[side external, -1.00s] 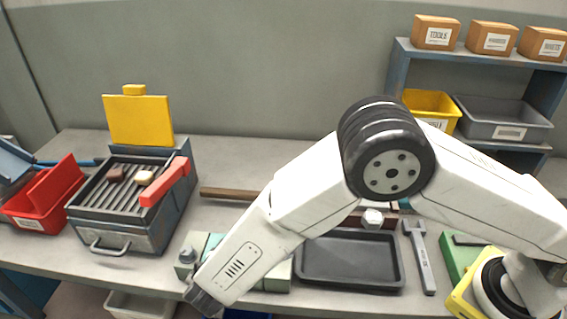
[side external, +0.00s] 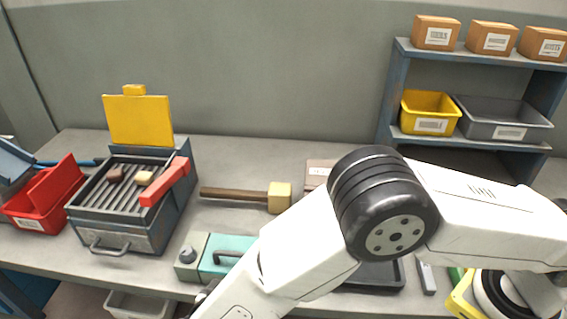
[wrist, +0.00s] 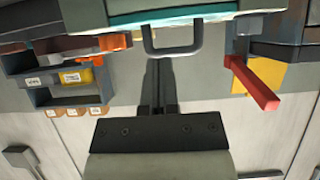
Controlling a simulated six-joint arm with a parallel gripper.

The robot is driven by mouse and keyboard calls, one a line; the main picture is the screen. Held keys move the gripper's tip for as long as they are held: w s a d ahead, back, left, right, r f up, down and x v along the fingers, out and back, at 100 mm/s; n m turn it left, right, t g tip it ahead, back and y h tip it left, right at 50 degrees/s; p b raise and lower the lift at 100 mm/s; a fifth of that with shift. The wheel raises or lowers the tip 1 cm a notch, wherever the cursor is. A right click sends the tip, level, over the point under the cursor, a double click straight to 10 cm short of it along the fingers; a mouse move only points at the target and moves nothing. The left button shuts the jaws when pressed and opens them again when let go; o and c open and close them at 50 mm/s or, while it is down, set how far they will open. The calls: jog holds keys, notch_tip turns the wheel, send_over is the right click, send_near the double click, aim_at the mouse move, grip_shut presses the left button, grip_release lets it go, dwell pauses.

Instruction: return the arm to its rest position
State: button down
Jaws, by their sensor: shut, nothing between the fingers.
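My gripper (wrist: 163,88) shows in the wrist view with its two dark fingers together and nothing between them. It points toward a dark handle (wrist: 172,50) on a teal-topped unit (wrist: 190,13); I cannot tell the gap between them. In the side external view my white arm reaches down and left from the black elbow, with its lower end at the bottom edge of the picture. My fingers cannot be made out there. The teal unit (side external: 231,243) is partly behind the arm.
A grill (side external: 122,204) with a yellow raised lid (side external: 138,120), a red bar (side external: 165,181) and two small pieces stands left, beside a red bin (side external: 44,198). A mallet (side external: 279,197) lies mid-bench. A black tray (side external: 378,277) is mostly hidden by the arm. Shelves (side external: 470,140) stand back right.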

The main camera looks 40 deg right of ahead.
jog(key=d+g, duration=0.1)
jog(key=d, duration=0.1)
jog(key=d+r+n+g, duration=0.1)
jog(key=d, duration=0.2)
jog(key=w+d+r+g, duration=0.1)
jog(key=d, duration=0.2)
jog(key=shift+w+r+n+g, duration=0.1)
jog(key=shift+r+n+g, duration=0.15)
jog(key=shift+n+g, duration=0.15)
jog(key=s+d+r+n+y, duration=0.2)
jog(key=s+d+r, duration=0.1)
jog(key=d, duration=0.5)
jog(key=s+d+r+n+g+y, duration=0.1)
jog(key=s+d+r+n+y, duration=0.1)
jog(key=d, duration=0.6)
jog(key=s+d+r+n+g+y, duration=0.1)
jog(key=s+d+r+n+y, duration=0.2)
jog(key=d, duration=0.5)
jog(key=shift+s+r+y, duration=0.6)
jog(key=shift+s+y, duration=0.1)
jog(key=shift+s, duration=0.6)
